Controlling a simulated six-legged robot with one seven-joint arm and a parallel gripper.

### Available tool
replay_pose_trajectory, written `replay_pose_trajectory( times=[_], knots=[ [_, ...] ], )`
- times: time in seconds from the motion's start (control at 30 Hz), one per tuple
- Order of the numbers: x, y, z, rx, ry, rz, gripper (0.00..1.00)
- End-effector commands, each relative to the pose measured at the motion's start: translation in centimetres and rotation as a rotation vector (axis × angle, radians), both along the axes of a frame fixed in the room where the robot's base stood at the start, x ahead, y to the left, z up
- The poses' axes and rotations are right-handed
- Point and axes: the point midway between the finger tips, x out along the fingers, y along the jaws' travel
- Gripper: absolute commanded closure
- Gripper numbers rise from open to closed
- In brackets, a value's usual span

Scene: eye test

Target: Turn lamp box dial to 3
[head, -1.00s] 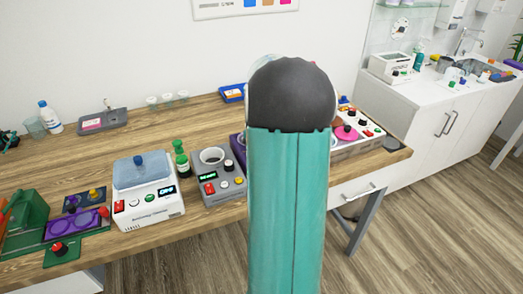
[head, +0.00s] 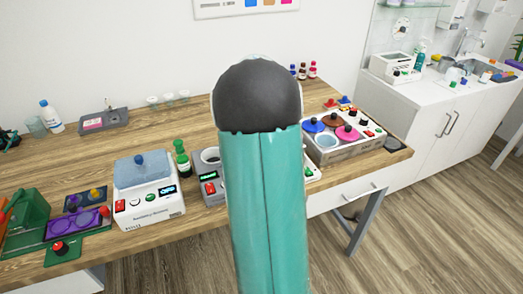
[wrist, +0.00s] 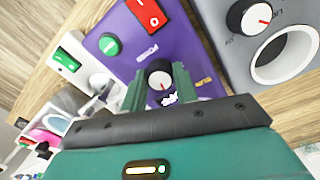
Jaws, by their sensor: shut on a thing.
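A purple box (wrist: 135,62), apparently the lamp box, fills the middle of the wrist view. It carries a red rocker switch (wrist: 147,13), a green button (wrist: 109,44) and a black dial with a white face (wrist: 159,73). The dial's red mark points down in the picture. My gripper (wrist: 160,85) is shut on this dial, one green finger at each side. White marks beside the dial are too small to read. In the head view my arm hides the purple box and the gripper.
A grey device with a round opening (wrist: 283,56) and its own dial stands close on the right in the wrist view. A white device (wrist: 73,56) stands to the left. In the head view a white balance (head: 148,195) and a tray with coloured discs (head: 350,152) flank my arm.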

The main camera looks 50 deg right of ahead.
Motion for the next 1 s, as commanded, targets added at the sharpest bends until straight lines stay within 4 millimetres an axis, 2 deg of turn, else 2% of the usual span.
replay_pose_trajectory(
  times=[0.7,1.0],
  knots=[
    [0.36,-0.11,0.19,-0.005,-0.005,-0.671,0.94],
    [0.39,-0.16,0.21,-0.004,-0.007,-0.879,0.94]
  ],
)
